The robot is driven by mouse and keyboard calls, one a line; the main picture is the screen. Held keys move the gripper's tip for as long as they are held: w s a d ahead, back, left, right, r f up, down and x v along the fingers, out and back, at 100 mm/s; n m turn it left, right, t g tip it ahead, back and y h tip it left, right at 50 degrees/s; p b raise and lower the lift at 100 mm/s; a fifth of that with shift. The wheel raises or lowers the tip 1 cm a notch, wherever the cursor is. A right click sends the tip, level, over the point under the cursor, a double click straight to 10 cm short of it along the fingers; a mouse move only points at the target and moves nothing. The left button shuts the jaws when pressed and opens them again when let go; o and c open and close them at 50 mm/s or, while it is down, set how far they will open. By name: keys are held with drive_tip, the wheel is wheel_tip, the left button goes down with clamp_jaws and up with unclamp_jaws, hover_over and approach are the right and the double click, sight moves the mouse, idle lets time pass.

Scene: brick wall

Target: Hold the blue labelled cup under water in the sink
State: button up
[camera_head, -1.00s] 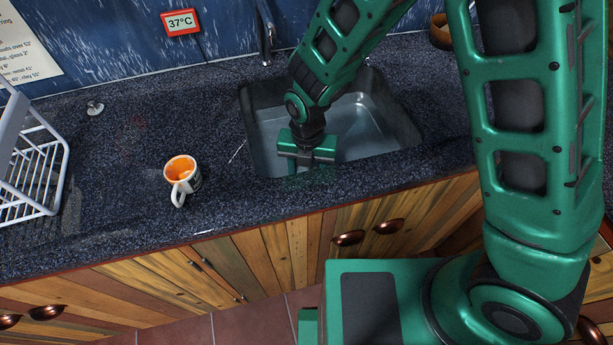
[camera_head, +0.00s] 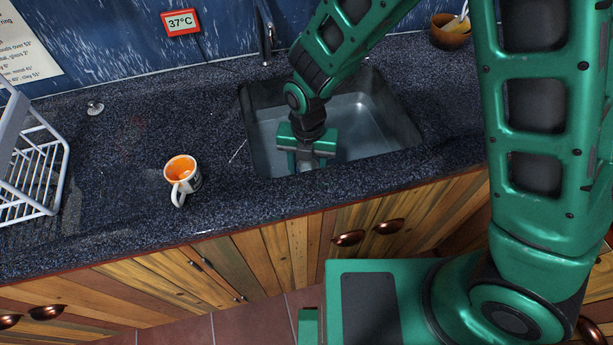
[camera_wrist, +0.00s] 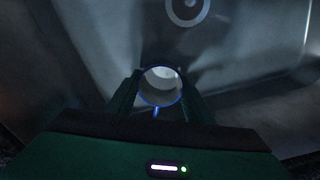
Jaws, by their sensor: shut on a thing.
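My gripper (camera_head: 304,160) reaches down into the sink (camera_head: 388,118), near its front left corner. In the wrist view my gripper (camera_wrist: 159,98) is shut on a cup with a blue rim (camera_wrist: 146,101), one dark finger on each side. I look down into its round mouth, and its pale inside shows. In the head view this cup is hidden by my gripper and the sink's front edge. No label on it shows. The sink's metal floor and the round drain (camera_wrist: 187,10) show beyond the cup. I cannot tell whether water covers any of the cup.
A white mug with an orange inside (camera_head: 181,178) stands on the dark counter (camera_head: 120,180) left of the sink. A white rack (camera_head: 35,170) is at the far left. The tap (camera_head: 265,40) is behind the sink, a brown bowl (camera_head: 450,37) at back right. A wall display (camera_head: 181,22) reads 37°C.

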wheel_tip(320, 180, up, 18)
idle(1.1)
